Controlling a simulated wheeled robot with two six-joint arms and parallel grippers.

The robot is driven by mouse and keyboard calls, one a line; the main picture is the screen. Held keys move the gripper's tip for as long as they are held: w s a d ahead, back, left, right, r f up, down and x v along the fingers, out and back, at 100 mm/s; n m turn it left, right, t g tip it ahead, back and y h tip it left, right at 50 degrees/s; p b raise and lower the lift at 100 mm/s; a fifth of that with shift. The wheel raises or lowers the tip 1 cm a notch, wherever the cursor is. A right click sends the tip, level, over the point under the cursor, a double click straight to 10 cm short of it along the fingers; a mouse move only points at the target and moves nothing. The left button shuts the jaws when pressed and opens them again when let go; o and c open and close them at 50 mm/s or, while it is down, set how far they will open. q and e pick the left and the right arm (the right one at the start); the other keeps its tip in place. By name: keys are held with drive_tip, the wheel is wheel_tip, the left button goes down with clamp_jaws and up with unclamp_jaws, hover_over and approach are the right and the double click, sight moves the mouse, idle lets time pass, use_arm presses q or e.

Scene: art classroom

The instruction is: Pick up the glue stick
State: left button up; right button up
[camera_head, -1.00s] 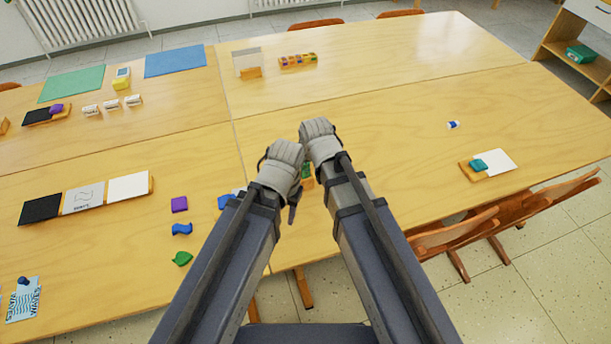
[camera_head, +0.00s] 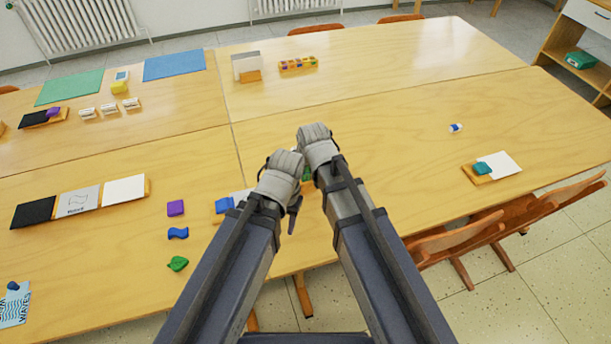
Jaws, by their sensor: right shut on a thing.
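A small white and blue piece (camera_head: 456,128), which looks like the glue stick, lies on the right part of the near table, too small to tell for certain. My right gripper (camera_head: 314,133) is over the middle of the near table, well to the left of that piece. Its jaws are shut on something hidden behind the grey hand. My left gripper (camera_head: 284,163) is beside it on the left and a little nearer. Its fingertips face away, so I cannot tell whether it is open. A bit of a green thing (camera_head: 306,173) shows between the two grippers, mostly covered.
A wooden tray with a teal block (camera_head: 482,168) and white card (camera_head: 500,164) is near the right edge. Blue (camera_head: 178,233), purple (camera_head: 176,208) and green (camera_head: 178,264) pieces lie left of my arms. Chairs (camera_head: 460,240) stand at the front right. The table right of my grippers is mostly clear.

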clamp_jaws()
use_arm(q)
drive_tip(key=shift+r, duration=0.15)
use_arm(e)
drive_tip(key=shift+r, duration=0.15)
wheel_tip(320, 180, up, 10)
drive_tip(key=p, duration=1)
use_arm(q)
wheel_tip(320, 180, up, 10)
